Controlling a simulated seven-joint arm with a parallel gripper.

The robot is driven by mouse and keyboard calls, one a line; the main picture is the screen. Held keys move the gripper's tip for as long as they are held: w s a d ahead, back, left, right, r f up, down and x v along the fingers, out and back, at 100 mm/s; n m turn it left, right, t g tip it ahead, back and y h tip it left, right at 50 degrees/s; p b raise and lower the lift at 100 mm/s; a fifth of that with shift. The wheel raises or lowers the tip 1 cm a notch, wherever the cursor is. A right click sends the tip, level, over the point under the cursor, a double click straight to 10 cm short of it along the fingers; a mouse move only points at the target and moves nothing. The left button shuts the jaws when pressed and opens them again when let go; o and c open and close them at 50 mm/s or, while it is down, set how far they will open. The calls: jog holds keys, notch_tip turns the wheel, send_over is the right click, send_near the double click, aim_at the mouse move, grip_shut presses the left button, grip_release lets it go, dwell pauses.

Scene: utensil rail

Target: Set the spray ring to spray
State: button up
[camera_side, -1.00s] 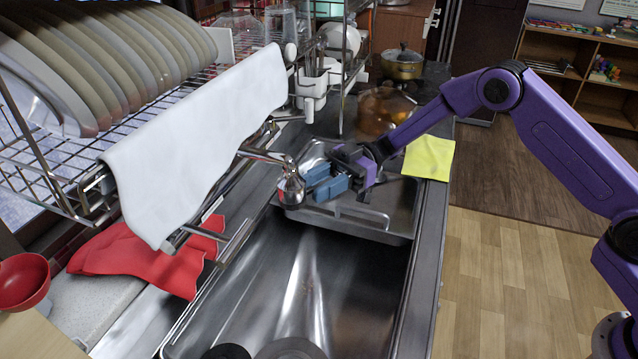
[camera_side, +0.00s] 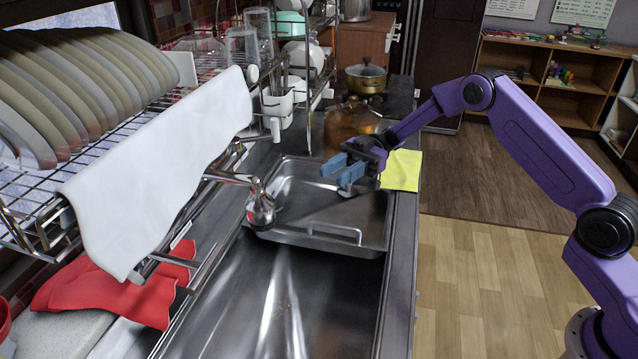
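The silver faucet head (camera_side: 261,206) hangs from its spout over the near left edge of the metal tray in the sink. The spray ring on it is too small to make out, and I cannot tell its setting.
A dish rack with plates (camera_side: 75,90) and a white cloth (camera_side: 160,165) stands at left, close to the spout. A red cloth (camera_side: 112,288) lies below. The metal tray (camera_side: 325,235) spans the sink's far part. The near basin is open.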

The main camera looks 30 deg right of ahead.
jog(key=v, duration=0.3)
jog(key=shift+d, duration=0.15)
dwell(0.3)
jog(key=s+a+r+m+t+h, duration=0.1)
jog(key=a+r+m+t+h, duration=0.5)
jog(key=a+r+t, duration=0.45)
jog(key=s+d+f+m+g+h, duration=0.1)
jog(key=s+d+f+h, duration=0.2)
jog(key=s, duration=0.9)
jog(key=s+d+f+g+h, duration=0.2)
jog(key=s+d+h, duration=0.2)
jog(key=s+d, duration=0.5)
jog(key=s+d+f+m+g+h, duration=0.1)
jog(key=s+d, duration=0.6)
jog(key=s, duration=0.8)
notch_tip(320, 180, down, 3)
jog(key=g+h, duration=0.1)
jog(key=h, duration=0.2)
jog(key=shift+s+r+m, duration=0.15)
jog(key=shift+s+m, duration=0.05)
jog(key=shift+m, duration=0.1)
